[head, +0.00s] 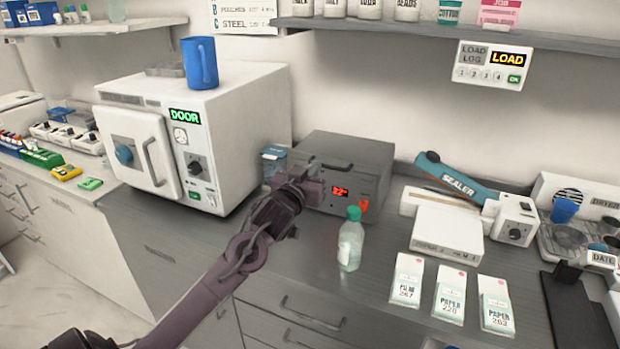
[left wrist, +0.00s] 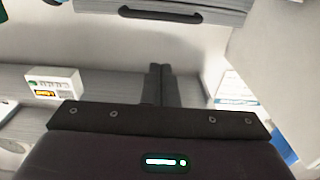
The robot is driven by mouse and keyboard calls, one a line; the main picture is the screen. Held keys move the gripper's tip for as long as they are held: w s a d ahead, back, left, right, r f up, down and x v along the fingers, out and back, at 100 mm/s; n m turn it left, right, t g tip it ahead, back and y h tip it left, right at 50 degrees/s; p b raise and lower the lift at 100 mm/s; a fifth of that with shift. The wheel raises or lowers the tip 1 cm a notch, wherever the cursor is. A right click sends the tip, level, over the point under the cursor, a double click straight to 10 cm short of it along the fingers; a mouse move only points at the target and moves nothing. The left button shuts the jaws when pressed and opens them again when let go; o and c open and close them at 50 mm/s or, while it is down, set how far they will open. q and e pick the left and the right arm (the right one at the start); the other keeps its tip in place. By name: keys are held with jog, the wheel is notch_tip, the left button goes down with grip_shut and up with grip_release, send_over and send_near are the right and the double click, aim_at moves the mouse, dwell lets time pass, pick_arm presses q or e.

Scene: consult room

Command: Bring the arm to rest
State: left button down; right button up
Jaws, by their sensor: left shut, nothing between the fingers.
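My left arm reaches in from the lower left in the head view, and its left gripper (head: 305,180) is in front of the grey box with a red display (head: 345,165). The gripper's fingers also show in the left wrist view (left wrist: 161,72), together and with nothing between them. In the head view the gripper hides part of the grey box's front. I cannot tell whether it touches the box. My right gripper is in neither view.
A clear bottle with a green cap (head: 350,245) stands just right of my gripper. A white autoclave (head: 235,130) with a blue jug (head: 200,63) on top stands left. The sealer (head: 455,185) and several paper packs (head: 450,294) are right. Shelves hang above.

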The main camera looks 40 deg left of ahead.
pick_arm(q)
jog(key=shift+v, duration=0.8)
jog(key=s+d+f+m+g+h, duration=0.1)
jog(key=s+d+f+g, duration=0.4)
jog(key=f, duration=0.3)
jog(key=s+d+f+m+g+h, duration=0.1)
jog(key=s+d+f+g, duration=0.1)
jog(key=s+d+f, duration=0.45)
jog(key=s+d+f+m+g+h, duration=0.1)
jog(key=s+d+f+g, duration=0.35)
jog(key=s, duration=0.35)
jog(key=s+d+f+m+g+h, duration=0.2)
jog(key=s+d+f+g, duration=0.15)
jog(key=s+d, duration=0.35)
notch_tip(320, 180, down, 28)
jog(key=s, duration=0.2)
jog(key=s+a+f+g, duration=0.1)
jog(key=s+a+f, duration=0.1)
jog(key=s+f, duration=0.8)
jog(key=s+a+f, duration=0.2)
jog(key=s+f, duration=0.8)
jog(key=shift+s+a+f+g+y, duration=0.2)
jog(key=shift+a+g+y, duration=0.1)
jog(key=shift+g, duration=0.1)
